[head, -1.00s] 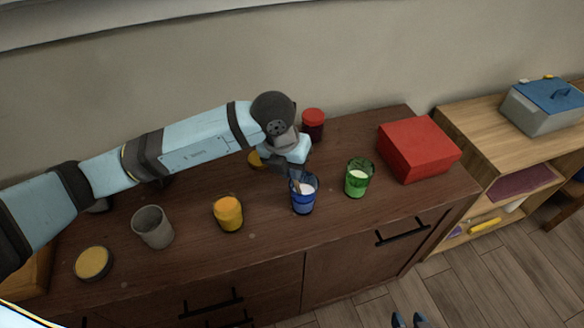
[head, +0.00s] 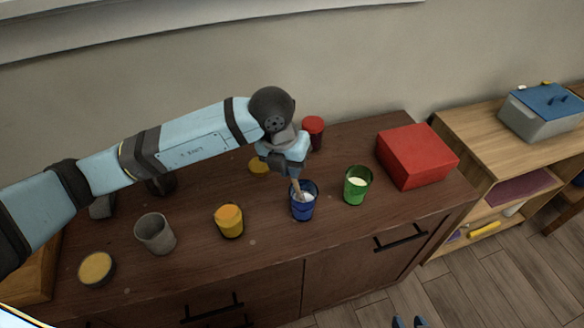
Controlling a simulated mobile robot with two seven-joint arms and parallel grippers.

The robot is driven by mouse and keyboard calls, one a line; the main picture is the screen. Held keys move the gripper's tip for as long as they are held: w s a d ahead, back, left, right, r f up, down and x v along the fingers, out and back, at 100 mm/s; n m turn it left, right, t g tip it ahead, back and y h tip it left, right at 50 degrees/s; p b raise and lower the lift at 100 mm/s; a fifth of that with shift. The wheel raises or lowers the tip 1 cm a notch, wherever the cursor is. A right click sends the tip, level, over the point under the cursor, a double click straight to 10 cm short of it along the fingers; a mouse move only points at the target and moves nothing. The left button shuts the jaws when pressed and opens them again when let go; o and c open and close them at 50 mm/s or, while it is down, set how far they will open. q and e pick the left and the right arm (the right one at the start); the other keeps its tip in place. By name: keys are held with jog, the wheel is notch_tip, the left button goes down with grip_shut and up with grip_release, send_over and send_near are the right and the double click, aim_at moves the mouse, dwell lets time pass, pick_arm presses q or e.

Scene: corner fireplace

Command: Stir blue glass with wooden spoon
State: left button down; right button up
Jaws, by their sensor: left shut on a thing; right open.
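The blue glass (head: 303,209) stands upright on the dark wooden cabinet top, with pale contents showing inside its rim. My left gripper (head: 293,174) is just above the glass, shut on the wooden spoon (head: 297,187). The spoon points down into the glass, tilted a little; its lower end is hidden inside. My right gripper (head: 408,322) shows only as two dark fingertips at the bottom edge, apart and empty, low in front of the cabinet.
A green glass (head: 356,190) stands close right of the blue one, a yellow glass (head: 229,222) and a grey cup (head: 155,234) to the left. A red box (head: 416,156) is at the right, a dark red jar (head: 313,132) behind. Round yellow-topped lids lie on the cabinet.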

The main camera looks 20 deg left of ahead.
pick_arm(q)
notch_tip(320, 180, up, 6)
jog(key=a+p, duration=0.1)
jog(key=p, duration=0.2)
jog(key=shift+s, duration=0.4)
jog(key=shift+r, duration=0.1)
dwell(0.6)
notch_tip(320, 180, up, 5)
jog(key=shift+f+p, duration=0.1)
jog(key=shift+p, duration=1.15)
